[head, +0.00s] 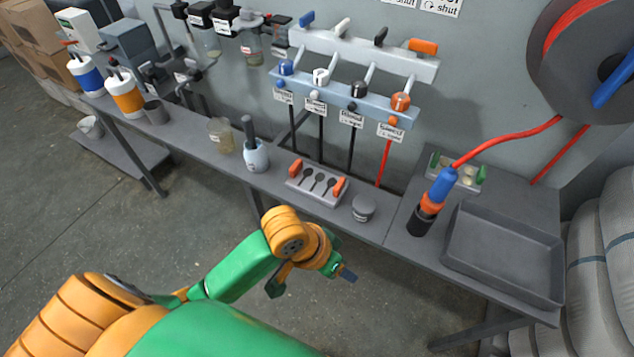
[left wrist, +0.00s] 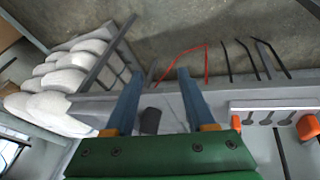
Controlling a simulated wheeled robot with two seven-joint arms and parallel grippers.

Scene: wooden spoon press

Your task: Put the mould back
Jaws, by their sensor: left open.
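The mould (head: 318,186) is a pale grey block with spoon-shaped hollows and an orange grip at each end. It lies on the grey bench, near its front edge. In the left wrist view the mould (left wrist: 268,107) shows at the right, partly cut off by the frame. My left gripper (head: 311,280) is in front of the bench, apart from the mould. In the left wrist view my left gripper (left wrist: 158,78) has its two blue fingers wide apart with nothing held between them. My right gripper is in neither view.
A round grey lidded pot (head: 363,207) stands just right of the mould. A white pot with a dark handle (head: 256,157) stands to its left. A lever rack (head: 350,95) is behind. A shallow grey tray (head: 500,262) and a red-hosed tool in a holder (head: 420,221) are right.

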